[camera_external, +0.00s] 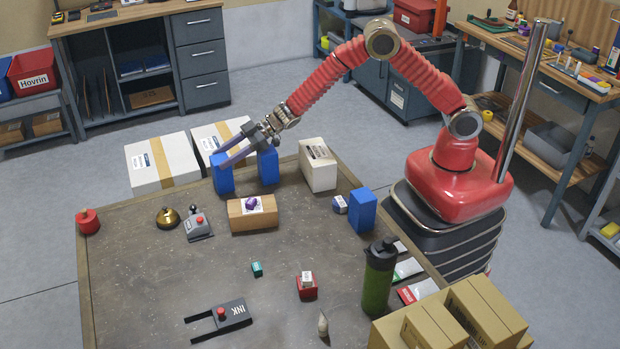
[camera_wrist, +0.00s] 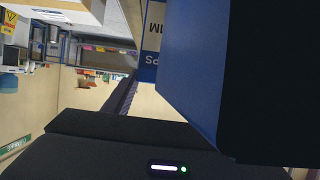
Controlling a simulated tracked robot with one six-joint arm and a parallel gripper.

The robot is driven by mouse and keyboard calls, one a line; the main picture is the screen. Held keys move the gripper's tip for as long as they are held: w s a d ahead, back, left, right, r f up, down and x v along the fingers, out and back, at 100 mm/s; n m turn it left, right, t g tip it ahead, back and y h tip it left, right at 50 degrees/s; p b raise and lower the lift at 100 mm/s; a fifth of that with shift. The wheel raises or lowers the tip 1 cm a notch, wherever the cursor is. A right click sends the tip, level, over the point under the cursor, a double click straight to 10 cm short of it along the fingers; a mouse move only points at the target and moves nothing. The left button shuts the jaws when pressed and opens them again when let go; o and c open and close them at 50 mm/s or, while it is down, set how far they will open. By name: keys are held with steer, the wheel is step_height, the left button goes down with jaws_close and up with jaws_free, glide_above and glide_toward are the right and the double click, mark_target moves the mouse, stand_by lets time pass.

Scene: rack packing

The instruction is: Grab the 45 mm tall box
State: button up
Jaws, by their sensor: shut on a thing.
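A blue box (camera_external: 223,180) stands at the far edge of the table, at my fingertips. My gripper (camera_external: 220,160) reaches down from the right and is shut on this box, one dark finger at each side. A second blue box (camera_external: 268,168) stands just to the right, beneath my wrist. A third blue box (camera_external: 362,212) stands at the table's right side. In the wrist view a large blue box face (camera_wrist: 195,75) fills the upper right, with a white-labelled blue face (camera_wrist: 151,40) beside it. I cannot read the boxes' heights.
A cream box (camera_external: 318,168) stands right of the second blue box. A green bottle (camera_external: 379,275) is at the right. The table's left middle is clear.

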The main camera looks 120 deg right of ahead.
steer(key=c, duration=0.4)
steer(key=shift+r, duration=0.15)
step_height(320, 180, up, 10)
steer(key=shift+f, duration=0.1)
stand_by(0.3)
stand_by(0.4)
